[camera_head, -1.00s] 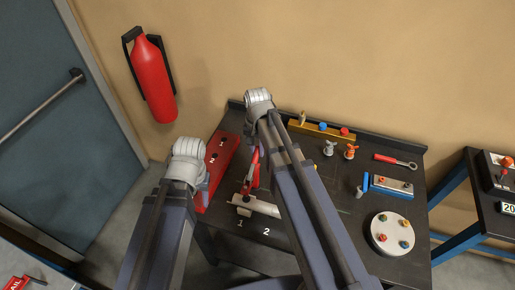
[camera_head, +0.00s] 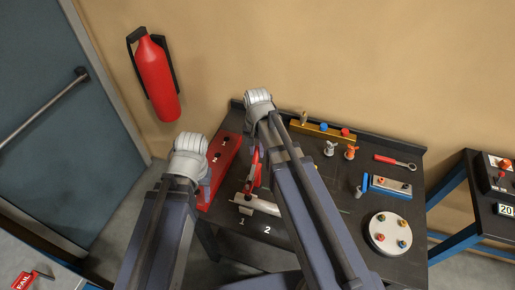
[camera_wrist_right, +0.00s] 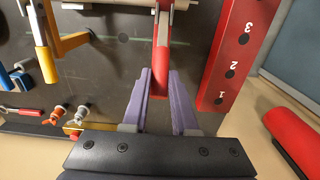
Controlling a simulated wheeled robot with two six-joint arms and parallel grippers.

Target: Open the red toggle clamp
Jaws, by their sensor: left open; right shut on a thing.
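The red toggle clamp's handle (camera_head: 254,172) shows in the head view on the dark bench, just left of my right forearm. In the right wrist view its red lever (camera_wrist_right: 161,45) stands between the purple fingers of my right gripper (camera_wrist_right: 160,75), which is shut on it. A pale round bar (camera_head: 262,206) lies by the clamp's foot. The right fingers are mostly hidden behind my arm in the head view. My left gripper (camera_head: 205,187) is open and empty over the red numbered rail (camera_head: 222,155), left of the clamp.
A yellow-handled lever (camera_wrist_right: 44,58) stands beside the clamp in the right wrist view. A round plate with knobs (camera_head: 389,234), a blue-handled block (camera_head: 388,187) and a red-handled wrench (camera_head: 393,160) lie on the right of the bench. A fire extinguisher (camera_head: 157,78) hangs on the wall.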

